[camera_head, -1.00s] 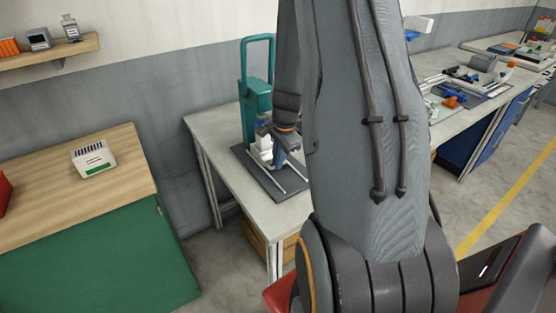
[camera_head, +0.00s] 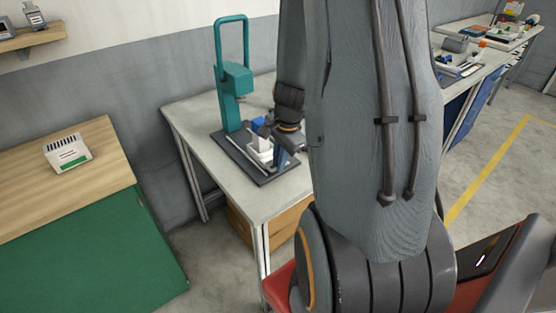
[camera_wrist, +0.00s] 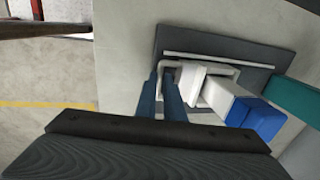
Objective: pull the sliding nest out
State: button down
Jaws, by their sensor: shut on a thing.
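The sliding nest (camera_wrist: 188,84) is a white block with a pale bar handle (camera_wrist: 168,63) at its outer end. It sits on the dark baseplate (camera_wrist: 225,45) of a teal press (camera_head: 228,105). In the wrist view a white and blue piece (camera_wrist: 255,117) stands on the nest. My gripper (camera_wrist: 168,74) has its blue fingers closed at the handle, which they partly hide. In the head view the nest (camera_head: 261,150) is on the plate in front of the press column, and my gripper (camera_head: 285,160) is at its outer end.
The press stands on a pale workbench (camera_head: 210,165) with bare room beside the plate. A wooden-topped green cabinet (camera_head: 90,245) with a white box (camera_head: 68,152) stands at the left. Another bench with equipment is at the back right.

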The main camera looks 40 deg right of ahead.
jog(key=c, duration=1.9)
grip_release()
jog(key=shift+o, duration=0.2)
jog(key=shift+r, duration=0.1)
notch_tip(320, 180, up, 8)
jog(key=s, duration=0.1)
jog(key=shift+s+f, duration=0.25)
jog(key=shift+s, duration=0.05)
jog(key=s+a+n+b, duration=0.1)
jog(key=s+a+n, duration=0.1)
jog(key=a+n, duration=0.7)
jog(key=s+a+n+b, duration=0.1)
jog(key=s+a+n, duration=0.2)
jog(key=a+n, duration=0.5)
jog(key=a, duration=0.3)
jog(key=shift+r+n+g, duration=0.4)
